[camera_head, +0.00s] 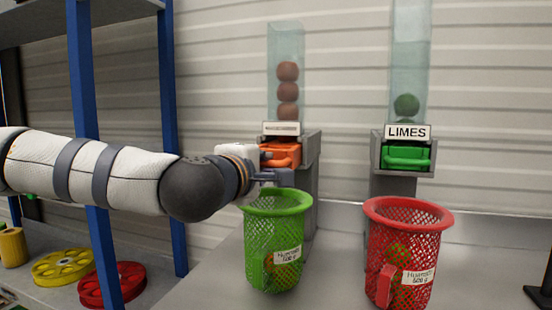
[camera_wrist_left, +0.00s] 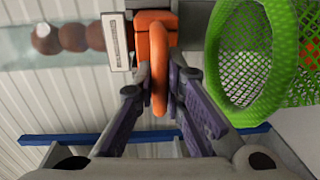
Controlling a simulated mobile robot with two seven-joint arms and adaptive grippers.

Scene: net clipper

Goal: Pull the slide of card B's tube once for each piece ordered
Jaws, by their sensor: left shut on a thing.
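A clear tube (camera_head: 287,50) with several brownish-orange balls stands at centre above an orange slide (camera_head: 283,153); the card on it is too small to read. My left gripper (camera_head: 270,176) is at the orange slide. In the left wrist view its fingers (camera_wrist_left: 161,85) are closed on the slide's orange handle (camera_wrist_left: 159,62). I cannot tell which card is B. My right gripper is not in view.
A green mesh basket (camera_head: 277,203) stands below the orange slide, close to my gripper. A red mesh basket (camera_head: 408,212) with a green ball inside stands below the green slide. Both carry small labels. A blue-post shelf (camera_head: 88,120) with yellow and red wheels is at left.

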